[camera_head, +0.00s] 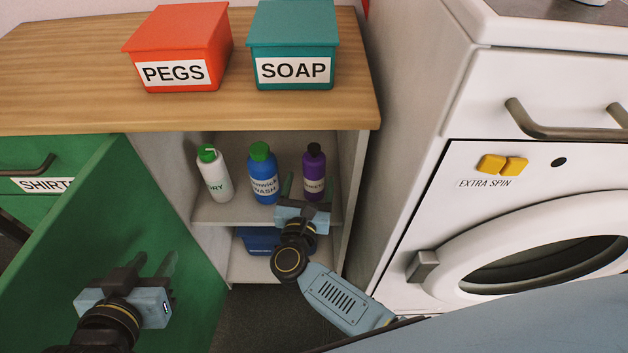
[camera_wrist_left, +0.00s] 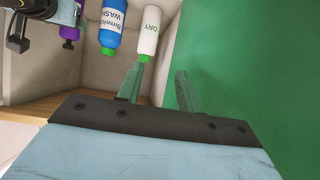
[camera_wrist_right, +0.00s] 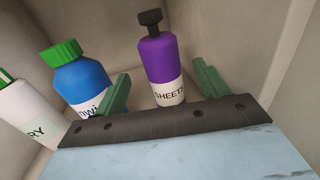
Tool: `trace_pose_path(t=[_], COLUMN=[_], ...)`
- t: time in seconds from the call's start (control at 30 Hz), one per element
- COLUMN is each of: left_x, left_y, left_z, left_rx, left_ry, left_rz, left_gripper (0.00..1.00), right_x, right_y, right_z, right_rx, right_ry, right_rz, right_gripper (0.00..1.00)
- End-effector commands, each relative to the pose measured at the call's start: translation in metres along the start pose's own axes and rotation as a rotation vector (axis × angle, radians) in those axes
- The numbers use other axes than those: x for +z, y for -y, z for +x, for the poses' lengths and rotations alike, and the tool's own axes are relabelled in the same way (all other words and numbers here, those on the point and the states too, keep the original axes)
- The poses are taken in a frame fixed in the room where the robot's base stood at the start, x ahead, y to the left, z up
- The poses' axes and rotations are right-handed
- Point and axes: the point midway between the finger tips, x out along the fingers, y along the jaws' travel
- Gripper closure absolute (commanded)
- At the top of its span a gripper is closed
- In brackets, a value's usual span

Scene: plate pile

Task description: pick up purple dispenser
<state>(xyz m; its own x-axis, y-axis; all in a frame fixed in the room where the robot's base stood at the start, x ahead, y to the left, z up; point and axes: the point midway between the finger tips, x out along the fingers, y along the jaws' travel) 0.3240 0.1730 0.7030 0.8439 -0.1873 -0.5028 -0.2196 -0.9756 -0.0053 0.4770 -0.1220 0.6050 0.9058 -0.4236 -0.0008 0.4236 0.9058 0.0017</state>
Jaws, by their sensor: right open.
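The purple dispenser (camera_head: 314,172) has a black pump top and a white label. It stands upright at the right end of the cabinet's upper shelf, and it also shows in the right wrist view (camera_wrist_right: 160,62), label "SHEETS". My right gripper (camera_head: 305,186) is open just in front of it. In the right wrist view the dispenser shows between the two green fingers, and I cannot tell how deep it is between them. My left gripper (camera_head: 152,265) is apart and empty in front of the green door; its fingers stand apart in the left wrist view (camera_wrist_left: 158,82).
A blue bottle (camera_head: 262,175) with a green cap stands left of the dispenser, near my right gripper's left finger. A white bottle (camera_head: 214,176) is further left. The open green door (camera_head: 120,225) bounds the left side. The cabinet's side wall is close on the right.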

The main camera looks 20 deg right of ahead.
Motion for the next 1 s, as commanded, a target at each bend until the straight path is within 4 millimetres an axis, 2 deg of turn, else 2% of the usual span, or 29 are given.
trace_pose_path(t=[0.2, 0.5, 0.83, 0.87, 1.0], left_x=[-0.011, -0.048, -0.056, -0.056, -0.056], left_y=[-0.003, -0.01, -0.011, -0.011, -0.011], left_z=[0.002, 0.0, -0.002, -0.002, -0.002], left_rx=[0.006, 0.025, 0.029, 0.029, 0.028], left_ry=[-0.069, -0.287, -0.331, -0.33, -0.33], left_rz=[0.0, -0.001, -0.002, -0.002, -0.002], left_gripper=[0.64, 0.64, 0.64, 0.64, 0.64], right_x=[0.001, 0.003, 0.003, 0.003, 0.003], right_y=[0.001, 0.002, 0.002, 0.002, 0.002], right_z=[0.015, 0.052, 0.058, 0.058, 0.058], right_rx=[0.0, 0.0, 0.0, 0.0, 0.0], right_ry=[0.003, 0.002, 0.0, 0.0, 0.0], right_rz=[-0.002, -0.003, -0.003, -0.003, -0.003], right_gripper=[0.27, 0.27, 0.27, 0.28, 0.46])
